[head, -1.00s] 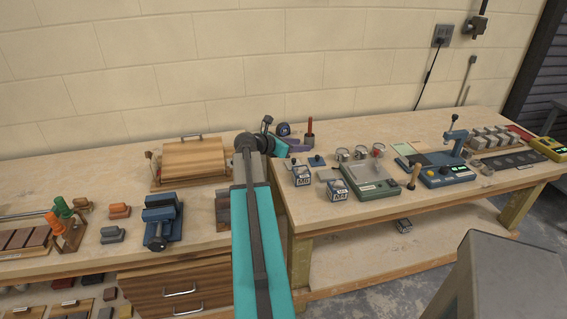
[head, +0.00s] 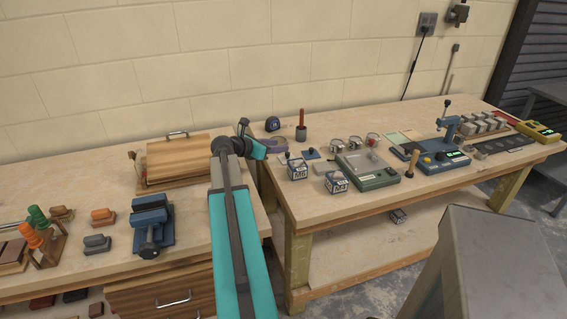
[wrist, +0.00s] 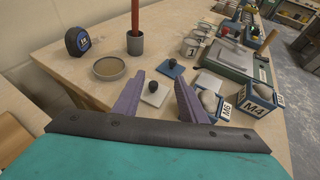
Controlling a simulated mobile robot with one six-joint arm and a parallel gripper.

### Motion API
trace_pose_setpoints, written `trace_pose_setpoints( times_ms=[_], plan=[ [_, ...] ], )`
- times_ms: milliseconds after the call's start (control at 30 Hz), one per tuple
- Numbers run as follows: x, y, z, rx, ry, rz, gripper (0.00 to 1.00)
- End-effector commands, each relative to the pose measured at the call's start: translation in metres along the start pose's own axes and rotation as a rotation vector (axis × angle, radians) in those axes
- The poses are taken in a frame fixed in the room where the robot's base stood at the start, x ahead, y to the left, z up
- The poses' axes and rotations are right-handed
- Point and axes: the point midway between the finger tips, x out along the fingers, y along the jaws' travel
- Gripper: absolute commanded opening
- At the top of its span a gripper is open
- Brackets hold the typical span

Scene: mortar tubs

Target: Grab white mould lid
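The white mould lid (wrist: 153,93) is a small flat white square with a round black knob. It lies on the right-hand bench and shows between my finger tips in the wrist view. My gripper (wrist: 159,77) has two purple fingers spread apart, with nothing held between them. The left finger hides part of the lid's left side. I cannot tell how high the fingers are above the lid. A similar blue lid (wrist: 173,68) with a black knob lies just beyond it; it also shows in the head view (head: 311,154).
The M6 cube mould (wrist: 212,105) stands close to my right finger, with the M4 cube mould (wrist: 258,101) beyond. A round tin (wrist: 109,69), a grey cup with a red rod (wrist: 135,43) and a tape measure (wrist: 78,40) stand behind and left. Bare bench lies between them.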

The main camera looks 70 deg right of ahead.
Motion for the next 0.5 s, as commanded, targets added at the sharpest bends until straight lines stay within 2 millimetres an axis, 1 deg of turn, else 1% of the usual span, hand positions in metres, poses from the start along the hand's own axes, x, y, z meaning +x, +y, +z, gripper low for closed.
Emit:
trace_pose_setpoints(
  times_ms=[33,200,333,500],
  plan=[
    [0.004,0.000,-0.010,0.000,0.000,0.000,0.38],
    [0.012,0.000,-0.029,0.000,0.000,0.001,0.38],
    [0.015,0.001,-0.038,-0.001,0.000,0.002,0.38],
    [0.015,0.002,-0.041,-0.001,0.000,0.003,0.38]
  ],
)
